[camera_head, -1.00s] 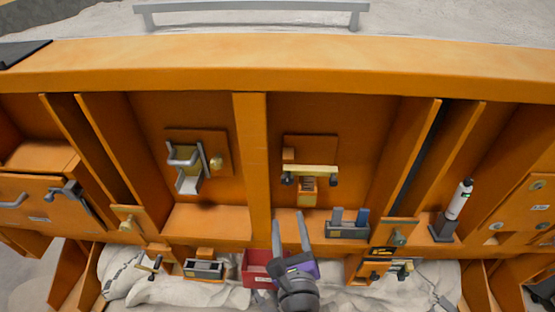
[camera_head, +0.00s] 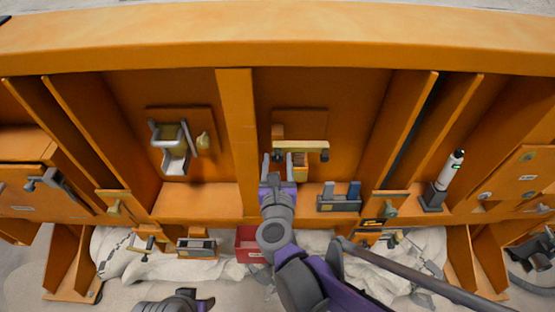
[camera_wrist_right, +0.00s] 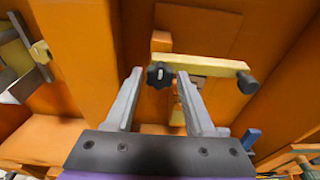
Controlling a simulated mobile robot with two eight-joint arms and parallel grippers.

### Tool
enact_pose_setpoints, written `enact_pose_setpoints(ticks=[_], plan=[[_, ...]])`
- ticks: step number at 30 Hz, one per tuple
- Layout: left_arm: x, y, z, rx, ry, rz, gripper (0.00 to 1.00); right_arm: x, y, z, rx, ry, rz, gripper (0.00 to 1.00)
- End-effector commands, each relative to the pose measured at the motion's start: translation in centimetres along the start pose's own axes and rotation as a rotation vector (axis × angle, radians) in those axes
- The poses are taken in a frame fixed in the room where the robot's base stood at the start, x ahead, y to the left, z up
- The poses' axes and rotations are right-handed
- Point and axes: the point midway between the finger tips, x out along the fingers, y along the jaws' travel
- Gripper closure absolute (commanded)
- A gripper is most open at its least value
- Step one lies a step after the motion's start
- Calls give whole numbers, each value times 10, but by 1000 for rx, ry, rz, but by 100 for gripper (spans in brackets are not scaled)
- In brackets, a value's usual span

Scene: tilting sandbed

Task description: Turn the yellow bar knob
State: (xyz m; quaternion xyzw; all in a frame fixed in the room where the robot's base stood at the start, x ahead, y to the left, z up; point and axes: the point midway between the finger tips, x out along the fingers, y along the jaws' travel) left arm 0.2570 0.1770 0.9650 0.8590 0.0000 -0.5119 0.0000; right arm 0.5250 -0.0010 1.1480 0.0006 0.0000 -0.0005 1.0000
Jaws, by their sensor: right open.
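A yellow bar (camera_head: 300,144) with dark round knobs at its ends is mounted on the orange panel right of the central post. In the right wrist view, the yellow bar (camera_wrist_right: 209,62) runs across the upper middle, with a black lobed knob near its left end and a plain dark end at right. My right gripper (camera_head: 278,160) is open and empty, its fingers pointing up toward the bar's left part. In the wrist view, the black knob appears between my right gripper's fingertips (camera_wrist_right: 160,76); contact cannot be told. My left gripper's jaws do not show.
Left of the orange post (camera_head: 238,140) is a grey bracket (camera_head: 173,160) with a yellow knob. A dark block with blue pieces (camera_head: 340,197) stands right of my gripper.

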Motion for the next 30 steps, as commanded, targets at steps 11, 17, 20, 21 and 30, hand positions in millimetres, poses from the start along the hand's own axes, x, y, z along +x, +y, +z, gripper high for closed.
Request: enact_pose_setpoints(ticks=[11,17,20,21,30], plan=[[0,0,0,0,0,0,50,6,0,0,-1,0,1,48],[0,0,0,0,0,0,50,5,0,0,-1,0,1,84],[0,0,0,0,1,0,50,5,0,0,-1,0,1,100],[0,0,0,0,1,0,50,5,0,0,-1,0,1,100],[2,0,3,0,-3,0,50,5,0,-1,-39,1,-6,100]])
